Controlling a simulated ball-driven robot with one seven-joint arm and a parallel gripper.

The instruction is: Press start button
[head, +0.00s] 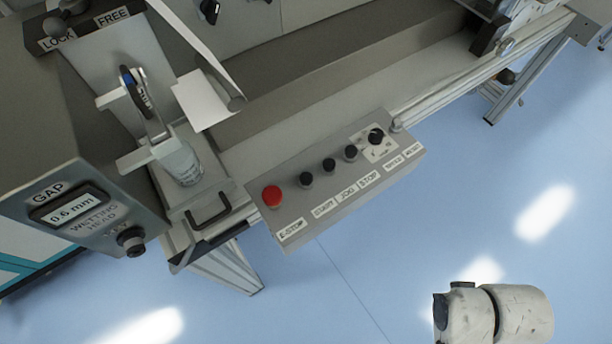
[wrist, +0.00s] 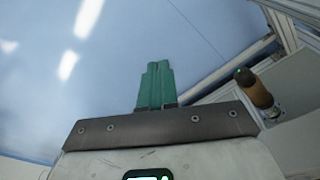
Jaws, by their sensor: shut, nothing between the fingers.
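The grey control box (head: 335,185) sits at the front edge of the machine in the head view. The start button (head: 306,180) is a black round button just right of the red E-STOP button (head: 272,196). The START label (head: 323,211) is on the box's front face. My gripper (wrist: 155,66) shows in the wrist view with its green fingers shut together and nothing between them. The blue floor lies behind the fingers there. My gripper's fingers do not show in the head view, where a part of my arm is at the lower right, apart from the box.
More black buttons, JOG (head: 329,165) and STOP (head: 351,153), and a knob (head: 376,136) stand right of start. A gap display box (head: 75,207) and clear cup (head: 183,165) are left. A brown handle (wrist: 257,93) sits right of my fingers. The blue floor in front is clear.

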